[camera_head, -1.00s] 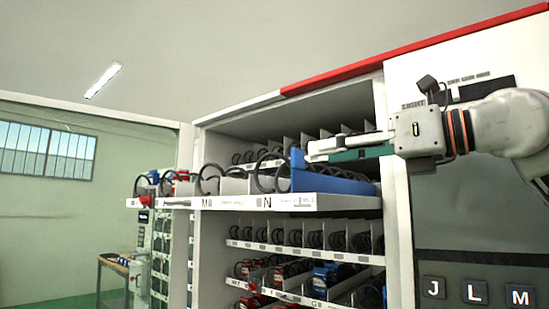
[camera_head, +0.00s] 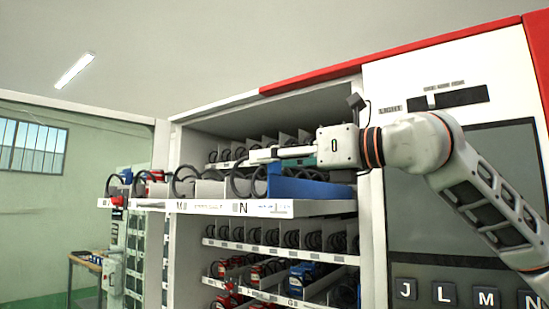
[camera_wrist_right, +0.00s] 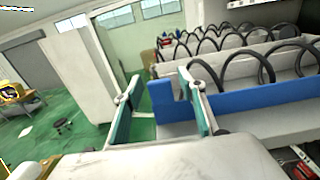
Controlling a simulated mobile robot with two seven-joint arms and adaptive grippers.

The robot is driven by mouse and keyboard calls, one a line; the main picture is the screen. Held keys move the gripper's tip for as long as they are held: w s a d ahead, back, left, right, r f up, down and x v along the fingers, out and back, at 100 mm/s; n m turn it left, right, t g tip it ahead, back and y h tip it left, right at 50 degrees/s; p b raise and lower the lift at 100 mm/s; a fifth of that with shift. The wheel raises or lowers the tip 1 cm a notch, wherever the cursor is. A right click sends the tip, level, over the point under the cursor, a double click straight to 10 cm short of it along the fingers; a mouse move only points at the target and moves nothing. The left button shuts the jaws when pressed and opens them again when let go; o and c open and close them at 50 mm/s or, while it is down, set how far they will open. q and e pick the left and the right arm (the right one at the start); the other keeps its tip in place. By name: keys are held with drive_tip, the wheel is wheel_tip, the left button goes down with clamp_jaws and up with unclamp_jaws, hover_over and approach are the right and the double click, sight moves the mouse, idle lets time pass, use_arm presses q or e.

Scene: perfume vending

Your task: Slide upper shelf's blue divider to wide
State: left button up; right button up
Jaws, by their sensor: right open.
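The blue divider (camera_head: 310,188) stands on the pulled-out upper shelf (camera_head: 268,208), at its right end, with a raised tab at its front. My right gripper (camera_head: 262,156) reaches in from the right at the level of the divider's top, its fingers extending left past the tab. In the right wrist view the divider (camera_wrist_right: 262,98) runs off to the right, and its notched front end lies between the open fingers of the gripper (camera_wrist_right: 160,92), nearer the right finger. Contact cannot be told. My left gripper is out of view.
White dividers and black coiled loops fill the lanes left of the blue divider. A lower shelf (camera_head: 280,254) with similar loops lies beneath. The cabinet's right side panel (camera_head: 371,235) stands close to the shelf. Open room with green floor (camera_wrist_right: 75,145) shows left of the gripper.

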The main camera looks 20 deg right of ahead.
clamp_jaws()
drive_tip(key=shift+s+d+b, duration=0.25)
drive_tip(key=shift+s+b, duration=0.1)
drive_tip(key=b+v, duration=0.1)
drive_tip(key=v, duration=0.2)
drive_tip(key=shift+s+d+f, duration=0.1)
drive_tip(key=shift+s+d, duration=0.1)
drive_tip(key=shift+s, duration=0.05)
drive_tip(key=shift+w+a, duration=0.1)
unclamp_jaws()
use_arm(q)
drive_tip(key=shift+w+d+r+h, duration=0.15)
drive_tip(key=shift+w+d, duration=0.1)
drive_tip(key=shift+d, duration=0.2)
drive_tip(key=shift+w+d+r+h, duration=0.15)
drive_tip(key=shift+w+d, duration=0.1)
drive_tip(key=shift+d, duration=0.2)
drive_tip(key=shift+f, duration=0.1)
use_arm(e)
drive_tip(key=v, duration=1.2)
